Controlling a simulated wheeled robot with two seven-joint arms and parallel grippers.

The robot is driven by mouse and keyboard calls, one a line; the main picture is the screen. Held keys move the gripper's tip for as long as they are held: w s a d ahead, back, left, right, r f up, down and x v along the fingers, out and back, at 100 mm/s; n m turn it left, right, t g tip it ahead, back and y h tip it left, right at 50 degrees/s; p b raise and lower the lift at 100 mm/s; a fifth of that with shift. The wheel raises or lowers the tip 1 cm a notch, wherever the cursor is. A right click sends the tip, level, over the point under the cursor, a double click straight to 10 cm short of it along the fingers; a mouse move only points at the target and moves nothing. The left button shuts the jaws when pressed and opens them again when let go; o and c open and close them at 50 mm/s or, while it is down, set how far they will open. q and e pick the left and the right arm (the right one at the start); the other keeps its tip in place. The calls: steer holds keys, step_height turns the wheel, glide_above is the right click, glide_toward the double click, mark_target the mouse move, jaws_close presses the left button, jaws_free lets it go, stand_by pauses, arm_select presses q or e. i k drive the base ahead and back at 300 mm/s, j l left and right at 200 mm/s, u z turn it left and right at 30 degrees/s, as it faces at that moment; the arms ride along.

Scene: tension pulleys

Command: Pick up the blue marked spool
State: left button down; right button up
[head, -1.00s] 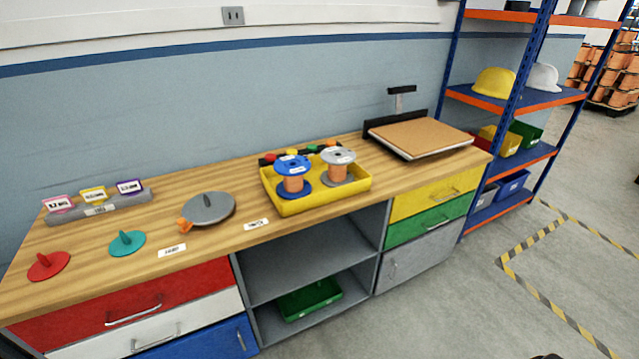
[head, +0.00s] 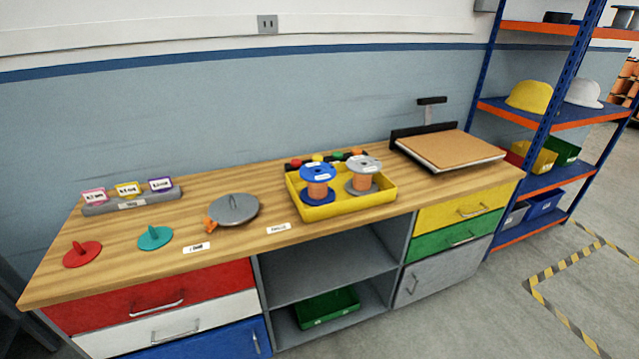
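The blue spool (head: 317,174) has blue flanges and a copper-coloured winding. It stands upright in the left part of the yellow tray (head: 345,208) on the wooden workbench. A grey spool (head: 363,166) with a similar winding stands upright beside it on the right, in the same tray. Neither of my grippers shows in the head view.
A grey disc (head: 234,209), a teal disc (head: 155,238) and a red disc (head: 82,253) lie left of the tray. A board-topped device (head: 450,150) stands right of it. A shelf rack (head: 548,115) is at the right. Floor in front of the rack is clear.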

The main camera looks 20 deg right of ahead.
mark_target(318, 174)
steer(key=i+l, duration=0.15)
steer(key=l, duration=0.2)
steer(key=i+l, duration=0.1)
steer(key=l, duration=0.2)
steer(key=i+l, duration=0.15)
steer(key=l, duration=0.2)
steer(key=i+l, duration=0.15)
steer(key=l, duration=0.2)
